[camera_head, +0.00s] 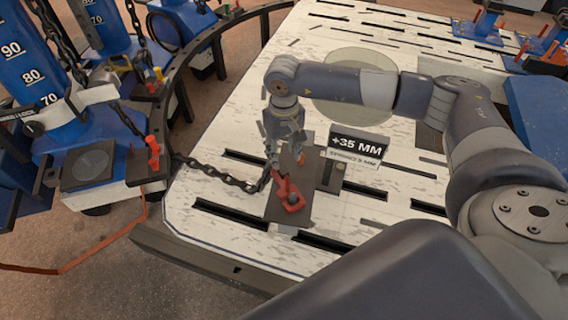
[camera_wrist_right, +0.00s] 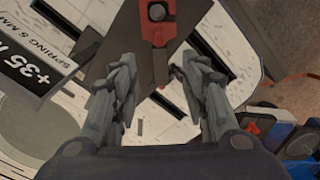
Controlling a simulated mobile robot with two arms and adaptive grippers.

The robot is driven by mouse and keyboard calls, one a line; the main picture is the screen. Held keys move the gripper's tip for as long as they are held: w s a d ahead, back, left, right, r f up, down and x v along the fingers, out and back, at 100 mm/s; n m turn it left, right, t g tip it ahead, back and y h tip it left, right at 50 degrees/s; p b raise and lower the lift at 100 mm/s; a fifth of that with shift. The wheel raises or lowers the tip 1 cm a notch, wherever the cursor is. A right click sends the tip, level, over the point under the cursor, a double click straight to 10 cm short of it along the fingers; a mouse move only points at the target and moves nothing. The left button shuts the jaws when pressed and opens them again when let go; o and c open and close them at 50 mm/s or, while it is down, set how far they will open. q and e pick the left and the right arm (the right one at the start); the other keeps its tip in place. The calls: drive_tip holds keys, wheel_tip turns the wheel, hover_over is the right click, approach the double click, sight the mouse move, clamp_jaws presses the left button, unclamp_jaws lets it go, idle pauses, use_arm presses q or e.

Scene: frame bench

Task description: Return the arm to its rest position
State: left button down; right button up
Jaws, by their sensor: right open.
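My right arm reaches in from the right of the head view over the white slotted bench. Its right gripper (camera_head: 272,150) points down above a dark plate (camera_head: 272,206). In the right wrist view the right gripper (camera_wrist_right: 151,80) has its two fingers apart with nothing between them. A red clamp (camera_head: 288,194) lies on the plate just beyond the fingertips; it also shows at the top of the wrist view (camera_wrist_right: 153,45). My left gripper is not in either view.
A "+35 MM" sign (camera_head: 359,145) stands right of the plate. A chain (camera_head: 217,178) runs from the plate to the left. Blue numbered towers (camera_head: 35,70) stand at the left beyond the dark bench rim. The bench (camera_head: 215,215) is clear at its front left.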

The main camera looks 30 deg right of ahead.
drive_tip(key=shift+r, duration=1.5)
